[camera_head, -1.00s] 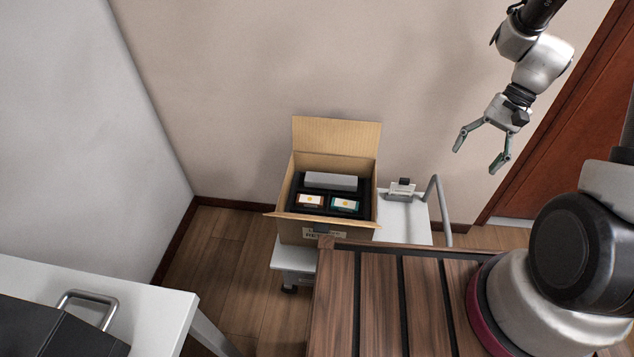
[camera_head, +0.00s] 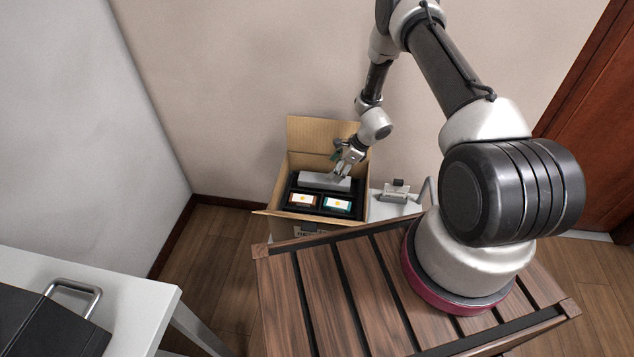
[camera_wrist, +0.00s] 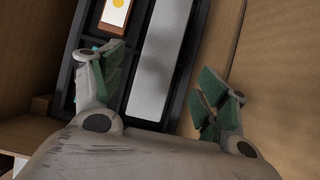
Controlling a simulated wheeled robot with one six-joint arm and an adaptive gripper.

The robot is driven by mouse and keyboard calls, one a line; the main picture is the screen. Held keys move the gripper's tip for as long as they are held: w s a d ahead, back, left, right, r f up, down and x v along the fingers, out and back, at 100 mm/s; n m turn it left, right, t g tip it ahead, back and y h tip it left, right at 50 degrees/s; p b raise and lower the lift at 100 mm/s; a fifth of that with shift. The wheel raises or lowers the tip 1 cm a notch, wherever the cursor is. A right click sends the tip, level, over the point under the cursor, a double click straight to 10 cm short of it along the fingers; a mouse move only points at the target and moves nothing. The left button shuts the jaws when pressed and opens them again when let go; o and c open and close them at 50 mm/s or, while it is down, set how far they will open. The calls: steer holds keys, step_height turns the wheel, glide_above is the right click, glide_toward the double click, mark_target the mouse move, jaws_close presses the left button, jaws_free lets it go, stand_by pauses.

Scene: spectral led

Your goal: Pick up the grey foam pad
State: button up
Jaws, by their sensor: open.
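The grey foam pad (camera_head: 316,181) is a long light-grey block lying in a black insert at the back of an open cardboard box (camera_head: 264,212). In the wrist view the pad (camera_wrist: 160,58) runs lengthwise between my fingers. My gripper (camera_head: 342,168) is over the right part of the pad, inside the box opening. In the wrist view my gripper (camera_wrist: 165,88) is open, with one green-padded finger on each side of the pad. I cannot tell how far the fingertips are above it. My gripper hides part of the pad's right end in the head view.
Two small boxes with white labels, one brown-edged (camera_head: 303,200) and one teal (camera_head: 337,205), sit in front of the pad. The raised back flap (camera_head: 313,135) stands behind. A white cart (camera_head: 385,208) is beneath the box. A wooden slatted surface (camera_head: 330,290) lies nearer.

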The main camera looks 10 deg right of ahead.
mark_target(325, 178)
steer(key=x, duration=0.7)
steer(key=shift+w+a+f, duration=0.15)
steer(key=shift+a+f, duration=0.15)
steer(key=c, duration=0.9)
